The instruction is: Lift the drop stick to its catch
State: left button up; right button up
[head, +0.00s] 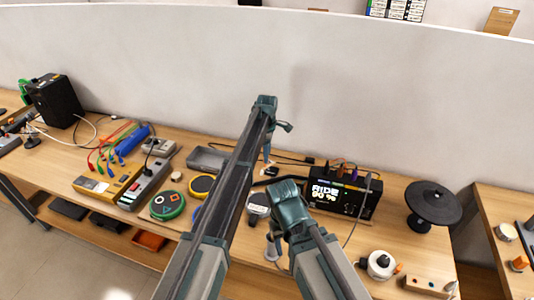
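I cannot clearly pick out the drop stick or its catch. A thin grey upright bar (367,192) stands at the right side of the black module (340,208), but I cannot tell whether it is the stick. My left gripper (267,153) hangs beyond the far end of my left arm, near the back wall; its fingers are too small to read. My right gripper (272,243) is low in front of the module, mostly hidden by my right arm. I see nothing clearly held by either.
Round pads, green (167,205) and yellow (201,185), lie on the wooden table left of my arms. A black cymbal pad (433,203) stands at right. A white-grey round device (380,264) sits at the front right. The wall (180,75) closes off the back.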

pick_arm(q)
notch_tip(320, 180, up, 12)
jog(key=p, duration=1.1)
jog(key=shift+a, duration=0.15)
jog(key=shift+s+f, duration=0.1)
jog(key=s+a+m, duration=0.5)
jog(key=s+a, duration=0.1)
jog(key=s, duration=0.6)
jog(key=s+a+m, duration=0.5)
jog(key=s+m, duration=0.1)
jog(key=s, duration=0.6)
jog(key=s+a+m, duration=0.5)
jog(key=s+a, duration=0.1)
jog(key=s, duration=0.6)
jog(key=s+d+f+m+b, duration=0.2)
jog(key=d+f+b, duration=0.3)
jog(key=f+b, duration=0.2)
jog(key=s+d+f+m+y+b, duration=0.1)
jog(key=s+d+f+m+b, duration=0.1)
jog(key=d+f+b, duration=0.4)
notch_tip(320, 180, down, 2)
jog(key=b, duration=0.2)
jog(key=shift+s+f+b, duration=0.15)
jog(key=shift+s+b, duration=0.15)
jog(key=shift+s, duration=0.05)
